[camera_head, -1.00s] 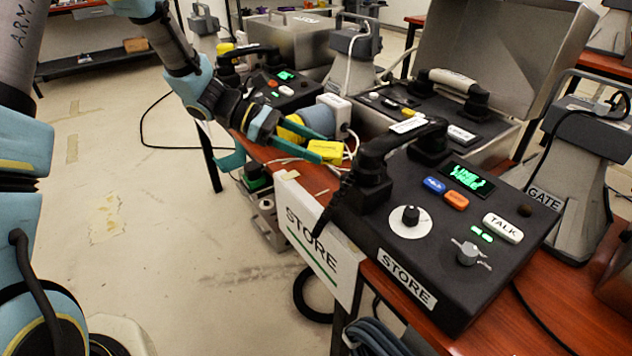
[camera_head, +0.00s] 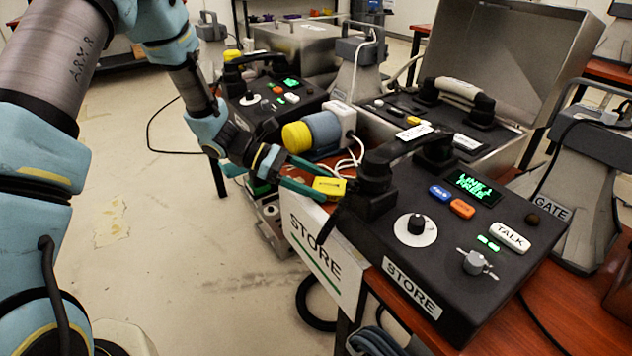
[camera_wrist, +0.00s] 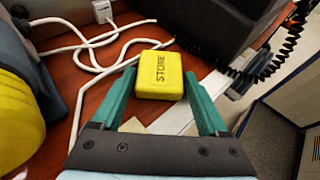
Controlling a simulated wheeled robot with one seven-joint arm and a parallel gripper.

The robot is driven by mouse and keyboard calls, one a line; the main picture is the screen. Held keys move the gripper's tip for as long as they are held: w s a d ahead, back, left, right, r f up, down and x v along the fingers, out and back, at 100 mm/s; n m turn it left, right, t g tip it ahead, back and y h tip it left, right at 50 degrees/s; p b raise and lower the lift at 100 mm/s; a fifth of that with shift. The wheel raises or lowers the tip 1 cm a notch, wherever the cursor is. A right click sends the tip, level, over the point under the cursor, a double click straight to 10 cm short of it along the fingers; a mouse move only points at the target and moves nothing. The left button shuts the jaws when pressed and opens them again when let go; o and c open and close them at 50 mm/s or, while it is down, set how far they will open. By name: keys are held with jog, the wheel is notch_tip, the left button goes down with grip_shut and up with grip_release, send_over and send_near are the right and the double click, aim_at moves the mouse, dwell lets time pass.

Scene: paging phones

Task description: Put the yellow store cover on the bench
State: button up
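The yellow store cover (camera_wrist: 160,76) is a small block with STORE on its face. It is between the two green fingertips of my gripper (camera_wrist: 161,85) in the wrist view. The fingers lie along its left and right sides, with no clear gap. In the head view the cover (camera_head: 328,187) is at the fingertips of my gripper (camera_head: 318,187), left of the black STORE phone (camera_head: 455,245). The red-brown bench (camera_wrist: 100,103) shows around and behind the cover. I cannot tell whether the cover touches the bench or is just above it.
White cables (camera_wrist: 85,62) cross the bench left of the cover. The phone's coiled cord (camera_wrist: 270,62) is on the right. The white STORE sign (camera_head: 322,250) hangs at the bench edge.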

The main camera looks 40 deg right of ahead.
jog(key=o, duration=0.3)
jog(key=v, duration=1.2)
jog(key=shift+r, duration=0.2)
jog(key=a+r+m+t+y, duration=0.1)
jog(key=a+m+t+y, duration=0.3)
jog(key=a, duration=1.3)
jog(key=a+r+m+t+y, duration=0.2)
jog(key=a+m+t+y, duration=0.3)
jog(key=a, duration=1.2)
jog(key=t, duration=0.2)
jog(key=shift+s+r+m+t, duration=0.25)
jog(key=shift+m+t, duration=0.05)
jog(key=shift+t, duration=0.1)
jog(key=shift+a, duration=0.1)
notch_tip(320, 180, up, 13)
jog(key=p, duration=1.2)
jog(key=shift+p, duration=0.4)
